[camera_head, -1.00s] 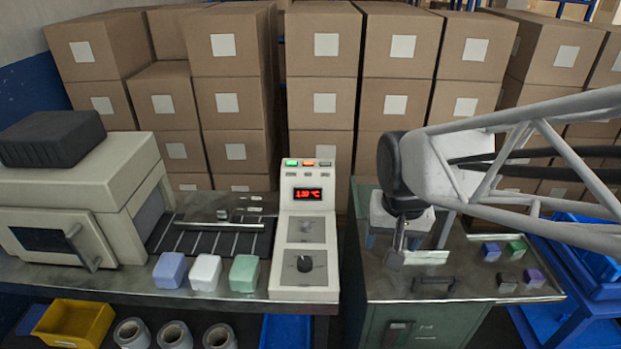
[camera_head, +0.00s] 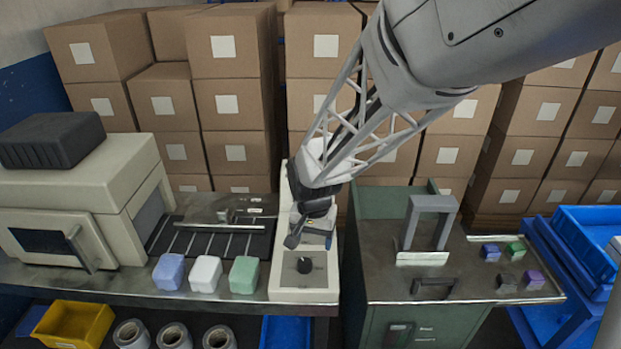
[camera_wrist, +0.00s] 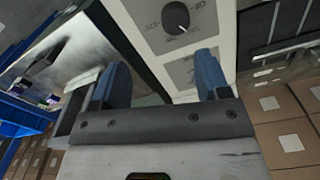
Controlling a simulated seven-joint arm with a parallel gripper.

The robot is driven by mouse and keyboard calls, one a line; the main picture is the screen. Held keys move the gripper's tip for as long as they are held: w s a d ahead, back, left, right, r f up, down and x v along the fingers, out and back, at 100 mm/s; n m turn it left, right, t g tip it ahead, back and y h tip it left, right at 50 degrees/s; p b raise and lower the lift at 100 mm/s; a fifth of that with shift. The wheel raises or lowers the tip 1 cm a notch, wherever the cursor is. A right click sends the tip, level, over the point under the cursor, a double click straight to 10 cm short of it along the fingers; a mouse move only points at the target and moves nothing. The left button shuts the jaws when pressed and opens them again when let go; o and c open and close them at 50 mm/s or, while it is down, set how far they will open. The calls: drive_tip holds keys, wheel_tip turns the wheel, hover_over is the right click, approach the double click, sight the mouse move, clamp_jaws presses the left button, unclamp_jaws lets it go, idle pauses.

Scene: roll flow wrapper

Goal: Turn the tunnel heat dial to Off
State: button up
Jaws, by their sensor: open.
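The control panel (camera_head: 288,282) is a beige upright box between the wrapper and the green cabinet. A round black dial (camera_head: 304,265) sits on a grey plate low on its face. The dial also shows in the wrist view (camera_wrist: 176,20) near the top, with a light pointer mark; its lettering is too small to read. My gripper (camera_head: 312,238) is over the panel, just above and behind the dial, apart from it. In the wrist view its two blue fingers (camera_wrist: 162,82) are apart with nothing between them. My arm hides the panel's display, buttons and most of the upper plate.
Blue, white and green blocks (camera_head: 205,274) stand just left of the panel, by the conveyor. A grey arch-shaped frame (camera_head: 430,225) stands on the green cabinet to the right. Stacked cartons (camera_head: 228,100) fill the back. The space in front of the dial is clear.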

sight(305, 263)
drive_tip(key=shift+w+a+f, duration=0.25)
drive_tip(key=shift+a+f, duration=0.3)
drive_tip(key=shift+w+a+f, duration=0.25)
drive_tip(key=shift+a+f, duration=0.3)
drive_tip(key=shift+f, duration=0.1)
drive_tip(key=shift+f, duration=3.8)
drive_tip(key=shift+c, duration=0.4)
drive_tip(key=c, duration=0.8)
drive_tip(key=shift+c, duration=0.2)
